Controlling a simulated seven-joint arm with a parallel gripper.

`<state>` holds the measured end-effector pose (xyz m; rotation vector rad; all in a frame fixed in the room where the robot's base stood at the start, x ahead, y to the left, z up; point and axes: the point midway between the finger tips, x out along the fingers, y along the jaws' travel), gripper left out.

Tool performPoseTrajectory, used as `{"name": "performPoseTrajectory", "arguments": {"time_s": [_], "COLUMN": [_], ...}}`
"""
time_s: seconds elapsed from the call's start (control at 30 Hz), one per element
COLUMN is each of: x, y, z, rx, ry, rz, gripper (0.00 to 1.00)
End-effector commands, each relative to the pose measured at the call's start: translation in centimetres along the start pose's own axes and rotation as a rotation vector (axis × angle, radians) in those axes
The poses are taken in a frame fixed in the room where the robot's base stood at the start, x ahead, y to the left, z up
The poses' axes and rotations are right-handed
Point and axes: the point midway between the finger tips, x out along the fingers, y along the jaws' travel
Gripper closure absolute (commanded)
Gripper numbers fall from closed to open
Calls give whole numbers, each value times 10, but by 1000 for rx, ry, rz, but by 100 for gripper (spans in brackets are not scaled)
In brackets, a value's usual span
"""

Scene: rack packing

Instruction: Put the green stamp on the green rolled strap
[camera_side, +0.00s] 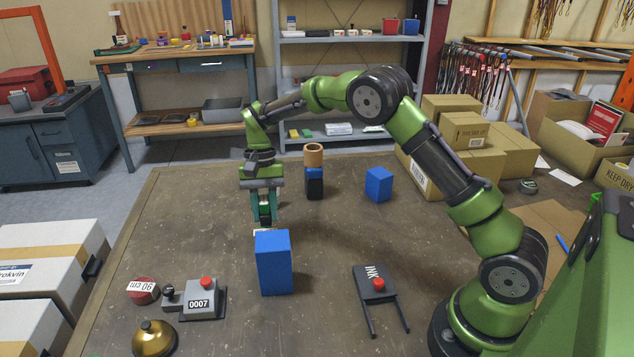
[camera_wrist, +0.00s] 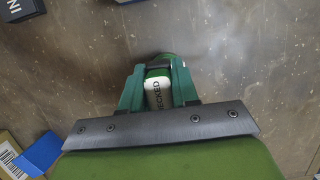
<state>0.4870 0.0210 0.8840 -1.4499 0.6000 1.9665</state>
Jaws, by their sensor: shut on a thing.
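My gripper (camera_side: 265,212) points down over the table, just behind a tall blue block in the side view. In the wrist view, my gripper (camera_wrist: 159,90) is shut on the green stamp (camera_wrist: 157,73), which has a white label ending in "ECKED". In the side view the block hides what is under the fingers; only a bit of white shows there. In the wrist view a rounded green edge (camera_wrist: 160,58) shows just past the stamp; I cannot tell whether it is the green rolled strap or part of the stamp. The strap is not clearly visible elsewhere.
The tall blue block (camera_side: 273,264) stands before my gripper. A black and blue stack with a brown ring (camera_side: 314,154) and a smaller blue block (camera_side: 379,184) stand behind. A red roll (camera_side: 143,291), numbering stamp (camera_side: 202,301), bell (camera_side: 154,339) and INK stand (camera_side: 375,287) are in front.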

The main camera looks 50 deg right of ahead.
Motion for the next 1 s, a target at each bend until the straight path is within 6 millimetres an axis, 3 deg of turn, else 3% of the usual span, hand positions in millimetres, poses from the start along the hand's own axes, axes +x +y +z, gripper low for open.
{"name": "performPoseTrajectory", "arguments": {"time_s": [0.17, 0.4, 0.77, 0.8, 0.93, 1.0], "x": [0, 32, 36, 36, 36, 36], "y": [-6, -5, -5, -6, -6, -5], "z": [-6, -15, -16, -16, -16, -16], "rx": [0, 1, 1, 0, 0, 0], "ry": [-1, -2, -1, 0, 0, 0], "rz": [0, 1, 0, -1, -1, -1], "gripper": [100, 100, 100, 66, 46, 45]}}
